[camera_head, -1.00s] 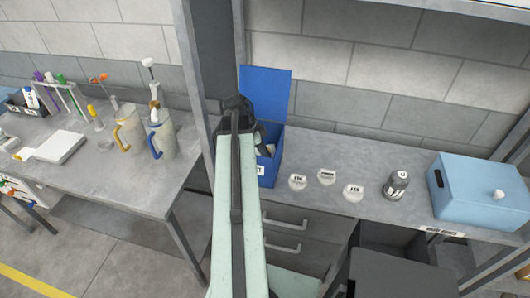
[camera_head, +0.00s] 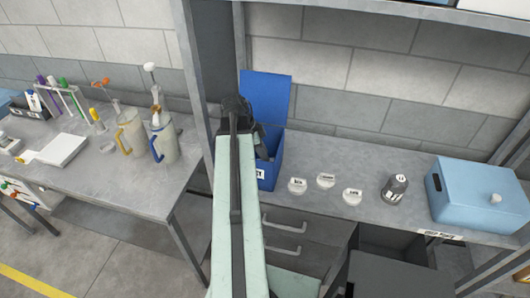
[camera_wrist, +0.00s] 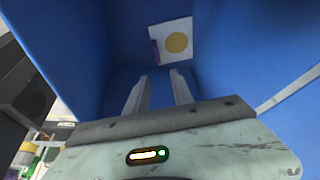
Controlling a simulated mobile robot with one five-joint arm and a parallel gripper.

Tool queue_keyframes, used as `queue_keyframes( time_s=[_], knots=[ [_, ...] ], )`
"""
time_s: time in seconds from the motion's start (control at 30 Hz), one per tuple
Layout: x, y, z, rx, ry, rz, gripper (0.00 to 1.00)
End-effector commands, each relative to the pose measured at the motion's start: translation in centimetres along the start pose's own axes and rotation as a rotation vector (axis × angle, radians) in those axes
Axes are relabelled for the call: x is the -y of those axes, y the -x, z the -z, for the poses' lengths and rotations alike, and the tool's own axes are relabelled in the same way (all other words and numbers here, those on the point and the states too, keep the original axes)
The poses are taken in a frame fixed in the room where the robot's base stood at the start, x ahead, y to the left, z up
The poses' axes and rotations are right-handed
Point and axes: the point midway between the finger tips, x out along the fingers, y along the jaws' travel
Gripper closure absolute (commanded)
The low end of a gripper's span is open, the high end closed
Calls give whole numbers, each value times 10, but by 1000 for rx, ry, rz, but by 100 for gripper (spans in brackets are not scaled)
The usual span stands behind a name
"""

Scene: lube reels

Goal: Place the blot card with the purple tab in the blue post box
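The blue post box (camera_head: 270,172) stands on the right bench with its lid (camera_head: 265,96) raised. In the wrist view, its blue inner walls (camera_wrist: 235,50) surround the view. The blot card (camera_wrist: 175,41) is white with a yellow round spot and a purple tab (camera_wrist: 154,51) along its left edge. It lies inside the box, beyond my fingertips and apart from them. My gripper (camera_wrist: 160,80) points into the box with its two fingers apart and nothing between them. In the head view, my arm hides part of the box, and the fingertips are not clear.
Three white round labelled lids (camera_head: 326,181), a dark jar (camera_head: 396,188) and a light blue box (camera_head: 480,195) stand right of the post box. Jugs (camera_head: 163,140), a tube rack (camera_head: 65,100) and a white pad (camera_head: 61,150) are on the left bench. A grey post (camera_head: 202,70) rises near my arm.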

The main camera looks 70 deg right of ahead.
Motion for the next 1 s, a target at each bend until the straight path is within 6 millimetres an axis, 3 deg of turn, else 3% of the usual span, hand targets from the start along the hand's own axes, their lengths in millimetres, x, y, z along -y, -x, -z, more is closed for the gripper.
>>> queue_keyframes(
  time_s=[0.03, 0.1, 0.4, 1.0],
  knots=[
    [0, 20, 4, 0, 1, 1, 71],
    [0, 37, 4, 0, 1, 1, 71],
    [0, 102, 4, 0, 1, -1, 71],
    [0, 106, 1, 0, -1, -1, 71]
  ],
)
